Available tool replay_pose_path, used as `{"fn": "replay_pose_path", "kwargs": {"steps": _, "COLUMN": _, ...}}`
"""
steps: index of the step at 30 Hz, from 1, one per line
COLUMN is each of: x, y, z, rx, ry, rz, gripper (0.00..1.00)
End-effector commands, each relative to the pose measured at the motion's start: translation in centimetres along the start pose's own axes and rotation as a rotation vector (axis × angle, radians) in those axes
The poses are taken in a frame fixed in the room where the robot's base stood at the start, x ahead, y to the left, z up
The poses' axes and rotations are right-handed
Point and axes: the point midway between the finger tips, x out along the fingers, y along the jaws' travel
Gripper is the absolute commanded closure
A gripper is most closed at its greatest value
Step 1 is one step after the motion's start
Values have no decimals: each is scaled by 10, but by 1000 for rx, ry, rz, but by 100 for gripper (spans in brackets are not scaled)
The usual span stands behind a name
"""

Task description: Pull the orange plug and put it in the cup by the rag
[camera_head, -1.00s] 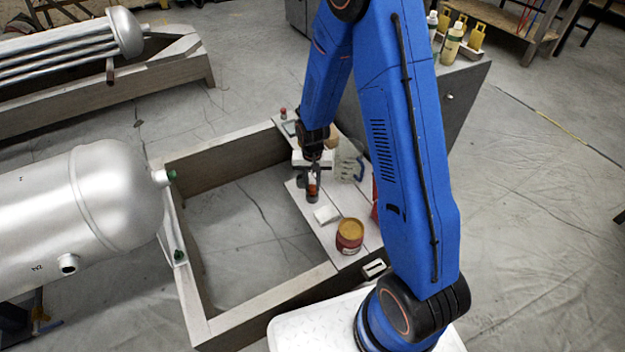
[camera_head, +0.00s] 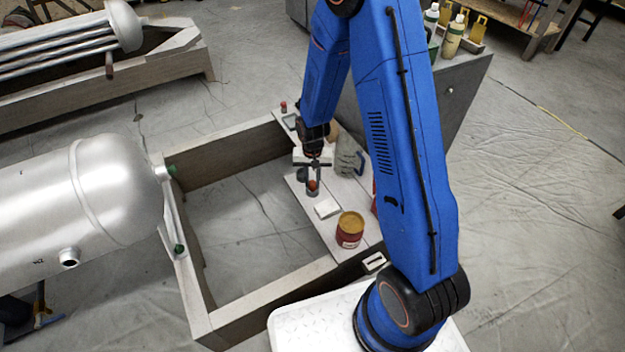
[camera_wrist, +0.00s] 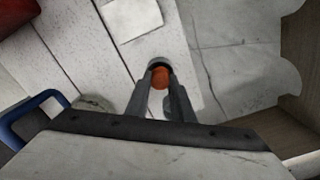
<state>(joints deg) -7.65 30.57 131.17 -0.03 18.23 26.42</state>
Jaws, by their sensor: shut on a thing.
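The orange plug (camera_wrist: 159,78) is between the two fingers of my gripper (camera_wrist: 160,84) in the wrist view. The fingers are shut on it. A white folded rag (camera_head: 327,208) lies flat on the boards beside the cup, and in the wrist view the rag (camera_wrist: 132,17) is at the top.
A red tin (camera_head: 350,230) stands near the front of the boards (camera_head: 318,234). A grey thing with a blue part (camera_head: 348,158) is right of my gripper. A silver tank (camera_head: 80,210) lies at left. The frame's middle opening (camera_head: 245,235) is empty.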

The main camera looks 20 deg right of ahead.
Motion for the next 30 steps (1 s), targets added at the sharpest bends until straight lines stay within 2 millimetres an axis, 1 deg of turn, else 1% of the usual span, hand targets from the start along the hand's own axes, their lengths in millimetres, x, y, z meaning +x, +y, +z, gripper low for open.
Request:
{"fn": "replay_pose_path", "kwargs": {"steps": 8, "x": 4, "y": 0, "z": 0, "rx": 0, "ry": 0, "rz": 0, "gripper": 100}}
{"fn": "replay_pose_path", "kwargs": {"steps": 9, "x": 4, "y": 0, "z": 0, "rx": 0, "ry": 1, "rz": 0, "gripper": 69}}
{"fn": "replay_pose_path", "kwargs": {"steps": 10, "x": 4, "y": 0, "z": 0, "rx": 0, "ry": 0, "rz": 0, "gripper": 62}}
{"fn": "replay_pose_path", "kwargs": {"steps": 11, "x": 4, "y": 0, "z": 0, "rx": 0, "ry": 0, "rz": 0, "gripper": 57}}
{"fn": "replay_pose_path", "kwargs": {"steps": 19, "x": 4, "y": 0, "z": 0, "rx": 0, "ry": 0, "rz": 0, "gripper": 57}}
{"fn": "replay_pose_path", "kwargs": {"steps": 23, "x": -1, "y": 0, "z": 0, "rx": 0, "ry": 1, "rz": 0, "gripper": 57}}
{"fn": "replay_pose_path", "kwargs": {"steps": 26, "x": -10, "y": 0, "z": -1, "rx": 0, "ry": 2, "rz": -1, "gripper": 57}}
{"fn": "replay_pose_path", "kwargs": {"steps": 30, "x": -31, "y": 0, "z": -1, "rx": 0, "ry": 4, "rz": -2, "gripper": 57}}
